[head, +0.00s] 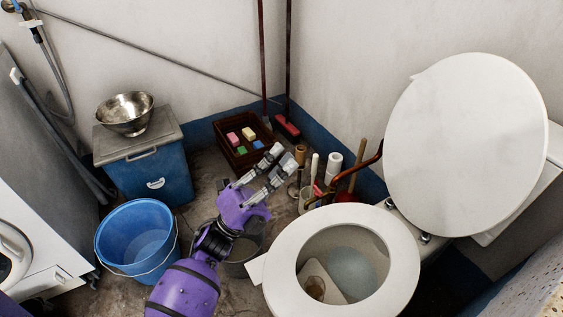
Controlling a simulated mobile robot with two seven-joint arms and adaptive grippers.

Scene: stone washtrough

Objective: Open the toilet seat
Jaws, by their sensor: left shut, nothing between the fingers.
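The toilet stands at the lower right with its round white lid (468,145) raised and leaning back. The white ring-shaped seat (403,262) lies down flat over the bowl, and water shows through its opening. A small white tab (257,270) sticks out at the seat's left edge. My left gripper (280,160) is shut and empty, with its purple arm coming up from the bottom. It is up and to the left of the seat, apart from it, with its fingers pointing up and right. My right gripper is out of view.
A blue bucket (137,238) and a blue bin (150,178) with a metal bowl (126,113) on it stand at left. A dark crate (229,156) is in the corner. Bottles, rolls (334,162) and a red-brown pipe (361,163) crowd behind the seat.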

